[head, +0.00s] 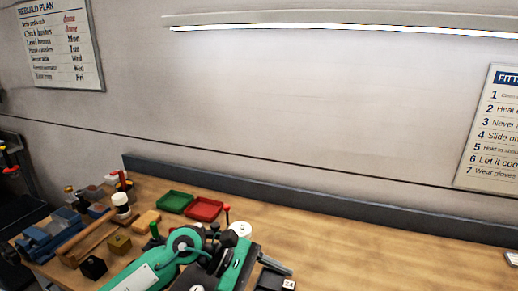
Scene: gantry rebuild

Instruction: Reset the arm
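Neither of my grippers shows in the head view. A green and black mechanical assembly (185,242) with rounded joints and a pale label fills the bottom middle, cut off by the lower edge. It lies over the wooden workbench (390,255). I cannot tell from this view whether it is the arm that the task names. No contact between a gripper and any thing can be seen.
A green tray (174,201) and a red tray (204,208) sit near the bench's back edge. A wooden-handled tool (88,240), a blue item (48,238) and several small parts crowd the left. The bench's right side is mostly clear. A wall sign (490,130) hangs right.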

